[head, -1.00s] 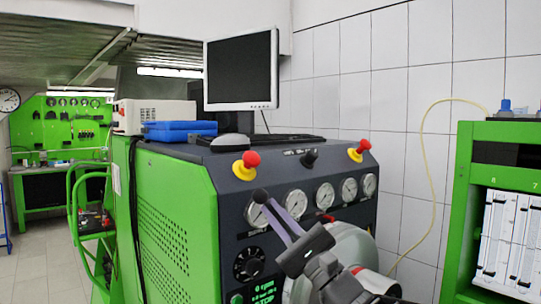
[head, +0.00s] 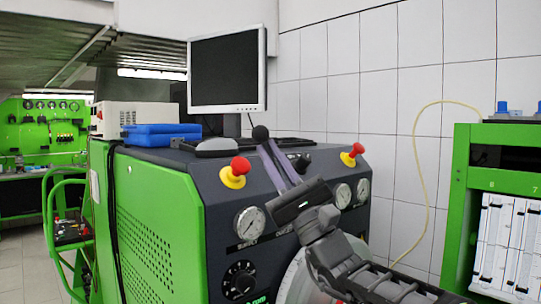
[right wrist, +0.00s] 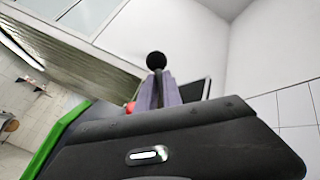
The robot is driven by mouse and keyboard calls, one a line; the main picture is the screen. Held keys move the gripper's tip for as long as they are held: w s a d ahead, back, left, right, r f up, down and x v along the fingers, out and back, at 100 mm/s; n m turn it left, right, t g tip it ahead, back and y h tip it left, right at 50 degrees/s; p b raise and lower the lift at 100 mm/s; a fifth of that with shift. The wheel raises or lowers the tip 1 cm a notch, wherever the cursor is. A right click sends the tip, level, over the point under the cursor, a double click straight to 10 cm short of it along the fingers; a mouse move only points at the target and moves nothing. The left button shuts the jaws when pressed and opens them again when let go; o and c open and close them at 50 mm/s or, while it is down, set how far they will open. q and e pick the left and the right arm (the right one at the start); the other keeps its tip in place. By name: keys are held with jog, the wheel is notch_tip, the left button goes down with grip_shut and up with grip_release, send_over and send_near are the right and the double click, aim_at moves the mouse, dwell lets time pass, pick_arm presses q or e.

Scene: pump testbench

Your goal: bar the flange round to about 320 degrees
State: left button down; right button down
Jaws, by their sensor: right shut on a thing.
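My right gripper (head: 264,143) is in the middle of the head view, with its two purple-grey fingers pointing up and left. The fingers are shut on a black ball knob (head: 260,132), which shows at their tips. In the right wrist view the knob (right wrist: 155,61) stands above the fingers (right wrist: 158,92). Most of whatever bears the knob is hidden by the gripper. A pale grey round part (head: 296,281), perhaps the flange or its housing, shows partly behind my right wrist. Its angle mark cannot be read. My left gripper is not in view.
The green and dark test bench (head: 165,240) carries red-and-yellow stop buttons (head: 236,172), gauges (head: 249,222) and a dial (head: 240,279) near my arm. A monitor (head: 227,72) and blue cases (head: 160,135) stand on top. A green rack (head: 460,200) stands at right.

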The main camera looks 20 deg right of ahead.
jog(key=w+d+f+b, duration=0.1)
jog(key=d+f+b, duration=0.1)
jog(key=f, duration=0.4)
jog(key=shift+d+b, duration=0.35)
jog(key=shift+d, duration=0.3)
jog(key=shift+f, duration=0.1)
dwell(0.3)
jog(key=shift+b, duration=0.45)
dwell(0.3)
jog(key=shift+f+b, duration=0.1)
jog(key=shift+b, duration=0.25)
jog(key=shift+d+f, duration=0.1)
dwell(0.5)
jog(key=shift+w+d+f+b, duration=0.15)
jog(key=shift+d+f+b, duration=0.15)
jog(key=shift+f+b, duration=0.4)
